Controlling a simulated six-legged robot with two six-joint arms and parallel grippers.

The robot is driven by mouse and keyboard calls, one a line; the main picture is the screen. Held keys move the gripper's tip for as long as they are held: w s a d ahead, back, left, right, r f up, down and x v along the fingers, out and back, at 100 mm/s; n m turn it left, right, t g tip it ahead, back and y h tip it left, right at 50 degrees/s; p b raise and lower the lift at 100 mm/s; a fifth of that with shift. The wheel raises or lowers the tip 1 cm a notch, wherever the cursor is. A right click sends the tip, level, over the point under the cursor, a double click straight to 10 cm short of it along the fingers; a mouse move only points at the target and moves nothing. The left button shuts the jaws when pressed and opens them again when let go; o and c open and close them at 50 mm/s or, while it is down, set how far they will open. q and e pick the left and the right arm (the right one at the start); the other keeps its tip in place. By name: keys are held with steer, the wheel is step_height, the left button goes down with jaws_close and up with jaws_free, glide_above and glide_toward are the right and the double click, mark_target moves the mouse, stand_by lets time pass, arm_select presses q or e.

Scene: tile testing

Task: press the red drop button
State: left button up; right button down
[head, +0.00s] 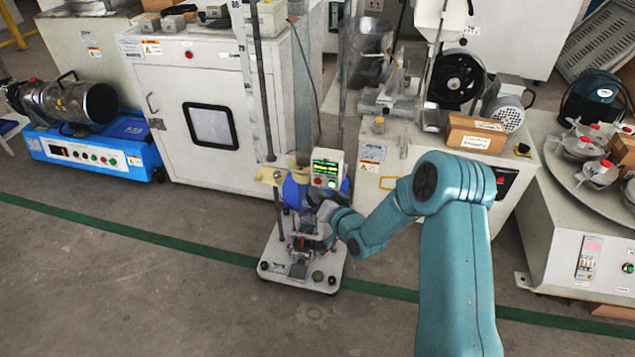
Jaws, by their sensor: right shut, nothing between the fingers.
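The test machine stands in the middle of the head view, with a pale base plate (332,272) on the floor and tall thin posts. A small control box (327,157) with a lit green display is mounted on it. A tiny reddish spot, maybe the red drop button, shows below the display; it is too small to be sure. My right arm reaches in from the lower right. My right gripper (312,228) is shut and empty, low in front of the machine below the control box. Its fingertips are hard to make out against the machine. I cannot tell whether it touches anything. My left gripper is out of view.
A white cabinet (175,90) stands behind on the left, beside a blue machine (90,145). A cardboard box (475,133) and a motor sit on a bench right of the machine. A round tray (560,170) is far right. The front floor is clear, crossed by a green line (150,232).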

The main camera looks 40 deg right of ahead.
steer(key=shift+w+d+b, duration=0.25)
steer(key=shift+d+b, duration=0.1)
steer(key=shift+w+d, duration=0.3)
steer(key=shift+d, duration=0.05)
stand_by(1.1)
steer(key=shift+s+a+b, duration=0.4)
steer(key=shift+s+a, duration=0.15)
steer(key=shift+a, duration=0.1)
steer(key=s+a, duration=0.3)
steer(key=shift+s+a+b, duration=0.15)
steer(key=shift+a+b, duration=0.25)
